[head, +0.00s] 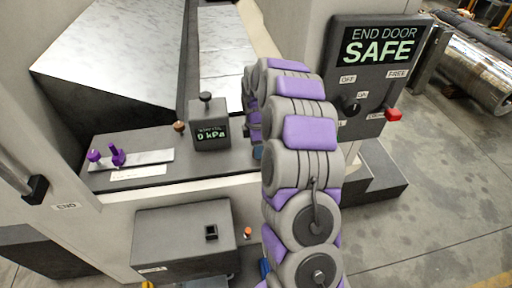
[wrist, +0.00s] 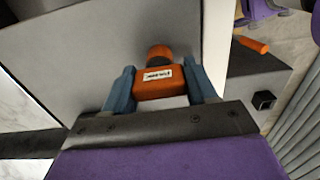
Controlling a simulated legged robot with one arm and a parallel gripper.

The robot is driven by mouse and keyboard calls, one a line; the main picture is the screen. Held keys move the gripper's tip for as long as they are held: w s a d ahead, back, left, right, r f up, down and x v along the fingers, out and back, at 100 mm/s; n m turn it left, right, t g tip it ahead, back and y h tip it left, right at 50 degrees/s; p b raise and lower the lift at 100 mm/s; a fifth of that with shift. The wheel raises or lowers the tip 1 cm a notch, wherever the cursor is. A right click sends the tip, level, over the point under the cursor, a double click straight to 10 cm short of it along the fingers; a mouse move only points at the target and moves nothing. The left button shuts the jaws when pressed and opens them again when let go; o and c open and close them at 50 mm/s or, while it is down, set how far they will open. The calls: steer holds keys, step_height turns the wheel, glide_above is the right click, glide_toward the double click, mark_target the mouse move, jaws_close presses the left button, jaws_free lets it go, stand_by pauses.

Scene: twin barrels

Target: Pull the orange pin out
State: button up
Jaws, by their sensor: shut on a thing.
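In the wrist view my gripper (wrist: 161,86) has its two blue fingers shut on an orange block (wrist: 153,90) with a small white label and a round orange knob (wrist: 159,54). The label is too small to read. The held block is close to a plain grey panel; I cannot tell whether they touch. A small orange tip (head: 247,232) shows beside the low grey box in the head view. My gripper is mostly hidden behind my arm there.
The low grey box (head: 175,247) has a black square fitting (head: 211,232). A gauge (head: 210,131) reads 0 kPa. Purple knobs (head: 116,156) stand on a ledge plate. The END DOOR panel (head: 375,75) reads SAFE, with a red button (head: 394,115). Floor (head: 440,190) is clear at right.

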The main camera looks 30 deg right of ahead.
steer(key=shift+d+r+p, duration=0.1)
steer(key=shift+r+p, duration=0.35)
steer(key=shift+r, duration=0.3)
steer(key=shift+r+p, duration=0.35)
steer(key=shift+r, duration=0.4)
steer(key=shift+d+r+p, duration=0.2)
steer(key=shift+r+p, duration=0.15)
steer(key=shift+r, duration=0.35)
steer(key=shift+a+r+p, duration=0.2)
steer(key=shift+r+p, duration=0.2)
steer(key=shift+r, duration=0.55)
steer(key=shift+r+p, duration=0.55)
steer(key=shift+r, duration=0.65)
